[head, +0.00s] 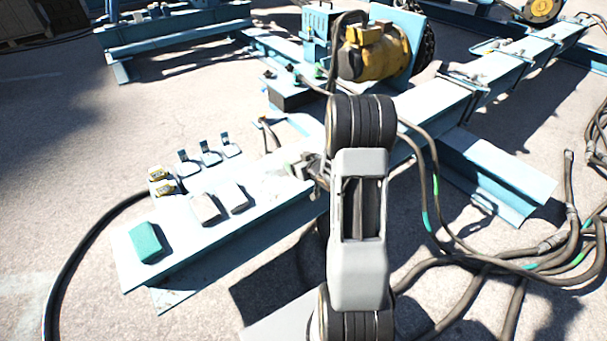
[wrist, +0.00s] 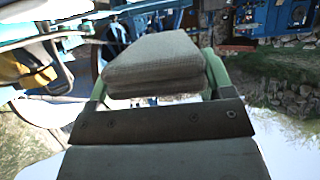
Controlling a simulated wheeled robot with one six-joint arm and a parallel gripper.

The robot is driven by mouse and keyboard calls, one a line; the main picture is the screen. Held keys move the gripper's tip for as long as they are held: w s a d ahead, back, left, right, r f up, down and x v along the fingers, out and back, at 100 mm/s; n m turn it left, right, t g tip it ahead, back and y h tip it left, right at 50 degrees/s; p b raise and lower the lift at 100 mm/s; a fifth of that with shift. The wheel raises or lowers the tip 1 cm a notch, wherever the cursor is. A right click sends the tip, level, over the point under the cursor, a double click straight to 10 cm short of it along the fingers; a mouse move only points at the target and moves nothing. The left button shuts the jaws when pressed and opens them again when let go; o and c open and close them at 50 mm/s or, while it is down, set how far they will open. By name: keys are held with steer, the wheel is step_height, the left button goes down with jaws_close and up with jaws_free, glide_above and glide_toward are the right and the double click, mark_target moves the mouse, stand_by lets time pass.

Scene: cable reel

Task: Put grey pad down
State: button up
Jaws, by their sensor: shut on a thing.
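A grey pad (wrist: 155,60) with a woven-looking surface fills the middle of the wrist view. My gripper (wrist: 157,82) is shut on it, with a pale green finger on each side. In the head view my gripper (head: 308,167) is small and partly hidden by my own arm, above or beside the pale blue beam (head: 190,250). I cannot tell its height over the beam. The held pad is hard to make out there. Two other greyish pads, one left (head: 205,208) and one right (head: 234,197), lie side by side on the beam.
A green pad (head: 147,242) lies near the beam's left end. Small yellow-topped parts (head: 161,181) and several small brackets (head: 209,153) stand along its far edge. A yellow motor (head: 372,52) stands further back. Thick cables (head: 480,262) lie at the right.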

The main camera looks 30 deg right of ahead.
steer(key=d+f, duration=0.1)
steer(key=w+d+f+b, duration=0.1)
steer(key=f, duration=0.1)
steer(key=w+d+f, duration=0.1)
steer(key=f, duration=0.1)
steer(key=shift+w+b, duration=0.1)
steer(key=shift+b, duration=0.2)
steer(key=shift+w+d+f+b, duration=0.1)
steer(key=shift+f+b, duration=0.7)
steer(key=shift+f, duration=0.75)
steer(key=shift+f, duration=0.1)
steer(key=shift+f, duration=0.15)
steer(key=o, duration=0.9)
steer(key=shift+o, duration=0.2)
